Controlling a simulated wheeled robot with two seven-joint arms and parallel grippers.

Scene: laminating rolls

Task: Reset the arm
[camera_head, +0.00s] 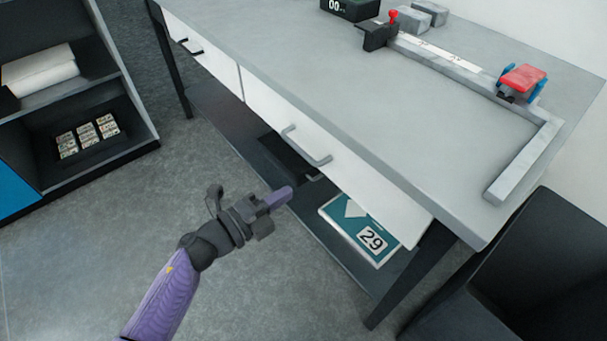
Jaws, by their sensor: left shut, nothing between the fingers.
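My left gripper (281,196) is in the head view, in front of the desk and below its drawer handle. Its fingers are shut with nothing between them. The purple and black left arm comes up from the bottom left. My right gripper is not in view. The grey desk (370,115) has two white drawers, both shut. The nearer drawer (335,155) has a metal handle (306,146), and the gripper is apart from it, in open space.
A low shelf under the desk holds a teal and white packet marked 29 (362,229). A dark bin (535,270) stands at the right. A shelf unit (140,130) with white rolls (40,70) is at the left. A ruler-like frame (530,165) lies on the desk.

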